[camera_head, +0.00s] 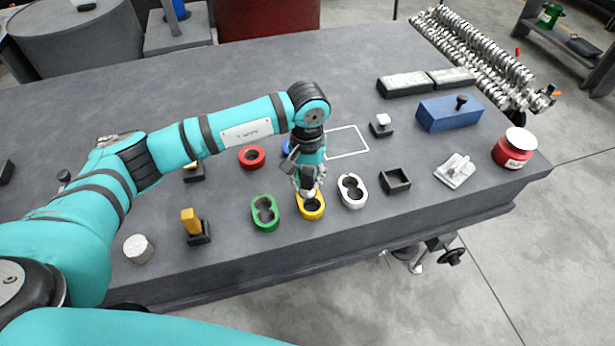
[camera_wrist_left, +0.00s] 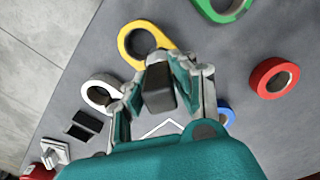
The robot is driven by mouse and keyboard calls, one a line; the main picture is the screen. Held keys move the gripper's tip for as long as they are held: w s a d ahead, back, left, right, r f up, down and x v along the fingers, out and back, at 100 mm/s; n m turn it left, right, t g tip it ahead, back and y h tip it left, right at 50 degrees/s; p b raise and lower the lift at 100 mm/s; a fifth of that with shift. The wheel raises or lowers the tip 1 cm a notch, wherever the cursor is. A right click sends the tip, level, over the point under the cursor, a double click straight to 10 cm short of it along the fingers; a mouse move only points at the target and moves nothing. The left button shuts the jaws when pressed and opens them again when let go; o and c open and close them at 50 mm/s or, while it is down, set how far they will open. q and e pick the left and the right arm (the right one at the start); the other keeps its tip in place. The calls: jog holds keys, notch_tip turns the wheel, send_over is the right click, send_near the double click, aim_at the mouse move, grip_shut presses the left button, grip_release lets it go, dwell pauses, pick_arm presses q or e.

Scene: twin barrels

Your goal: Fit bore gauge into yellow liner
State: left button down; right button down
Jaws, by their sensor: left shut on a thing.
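The yellow liner (camera_head: 318,214) stands near the table's front edge, between a green and a white liner. One round bore shows in it; the rest of its top is hidden by my left gripper (camera_head: 308,186), which points down over it. In the left wrist view, the gripper is shut on a dark grey block-like piece, seemingly the bore gauge (camera_wrist_left: 160,90). The yellow liner (camera_wrist_left: 133,28) shows just beyond that piece. Whether the piece's lower end is inside a bore or above it, I cannot tell. My right gripper is out of view.
The green liner (camera_head: 258,226) is left of the yellow one and the white liner (camera_head: 343,182) close on its right. A red ring (camera_head: 242,159) and a blue ring lie behind. A dark open box (camera_head: 404,186) stands farther right.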

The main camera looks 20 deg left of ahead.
pick_arm(q)
jog(key=shift+f, duration=0.15)
jog(key=c, duration=1)
grip_release()
notch_tip(320, 180, up, 12)
jog(key=shift+r, duration=0.1)
jog(key=shift+s+f, duration=0.15)
jog(key=shift+f, duration=0.05)
